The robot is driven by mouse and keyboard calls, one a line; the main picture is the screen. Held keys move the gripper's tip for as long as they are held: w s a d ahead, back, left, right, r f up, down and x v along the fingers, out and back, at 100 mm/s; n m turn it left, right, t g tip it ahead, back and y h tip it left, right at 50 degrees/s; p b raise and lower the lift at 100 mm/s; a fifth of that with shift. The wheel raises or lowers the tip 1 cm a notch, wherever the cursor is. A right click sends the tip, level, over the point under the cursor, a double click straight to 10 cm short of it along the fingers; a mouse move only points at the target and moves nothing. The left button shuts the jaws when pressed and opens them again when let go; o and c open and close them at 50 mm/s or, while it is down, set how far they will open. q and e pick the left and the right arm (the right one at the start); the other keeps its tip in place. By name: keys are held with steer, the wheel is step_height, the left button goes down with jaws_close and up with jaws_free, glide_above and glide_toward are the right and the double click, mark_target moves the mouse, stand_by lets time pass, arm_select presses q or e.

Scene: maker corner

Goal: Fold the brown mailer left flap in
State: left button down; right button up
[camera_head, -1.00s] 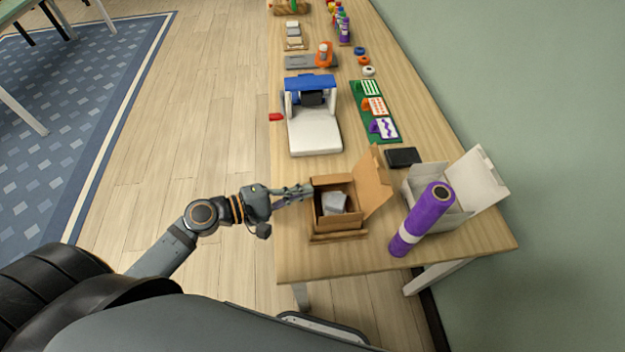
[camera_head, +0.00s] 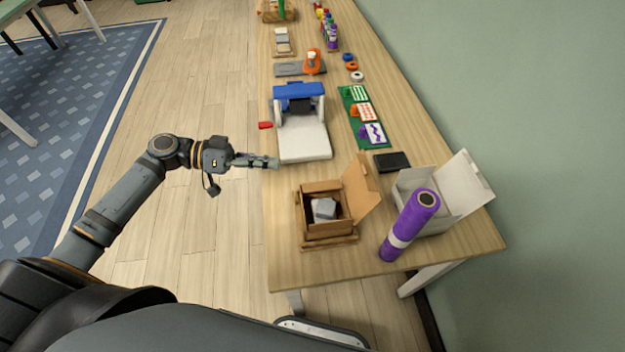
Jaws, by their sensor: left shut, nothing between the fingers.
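The brown mailer (camera_head: 328,228) stands open near the front end of the table. Its tall lid (camera_head: 363,188) stands up on the right side, leaning outward. A grey item (camera_head: 324,207) lies inside. A narrow brown strip shows along the mailer's left side; I cannot tell whether it is the left flap or how it is folded. My left gripper (camera_head: 276,162) is shut and empty, behind and left of the mailer, near the table's left edge and apart from the mailer. My right gripper is not in view.
The white-bedded machine (camera_head: 304,142) stands just beyond my left gripper, with a red piece (camera_head: 265,125) at its left. A purple roll (camera_head: 408,226) and an open white box (camera_head: 440,217) stand right of the mailer. A black flat item (camera_head: 392,162) lies behind them.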

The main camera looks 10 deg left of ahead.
arm_select(q)
steer(key=p, duration=0.1)
glide_above(304, 192)
steer(key=w, duration=0.4)
steer(key=shift+s+a+f, duration=0.1)
steer(key=shift+f, duration=0.65)
steer(key=f, duration=0.1)
steer(key=d+f, duration=0.1)
steer(key=s+f+p, duration=0.1)
steer(key=shift+d, duration=0.25)
steer(key=shift+s+f, duration=0.3)
steer(key=shift+f, duration=0.3)
steer(key=shift+s+d+f+m+b, duration=0.15)
steer(key=shift+m+b, duration=0.25)
steer(key=shift+b, duration=0.3)
steer(key=shift+t, duration=0.3)
steer(key=f+m+b, duration=0.1)
steer(key=b, duration=0.2)
steer(key=s+m+b, duration=0.1)
steer(key=b, duration=0.2)
steer(key=shift+d+f+m+t+y+b, duration=0.15)
steer(key=shift+f+m+t+y+b, duration=0.2)
steer(key=shift+m+t+y+b, duration=0.05)
steer(key=shift+s+m+t+b, duration=0.15)
steer(key=shift+m+t+b, duration=0.15)
steer(key=shift+m+b, duration=0.65)
steer(key=shift+r+n, duration=0.1)
steer(key=shift+n, duration=0.15)
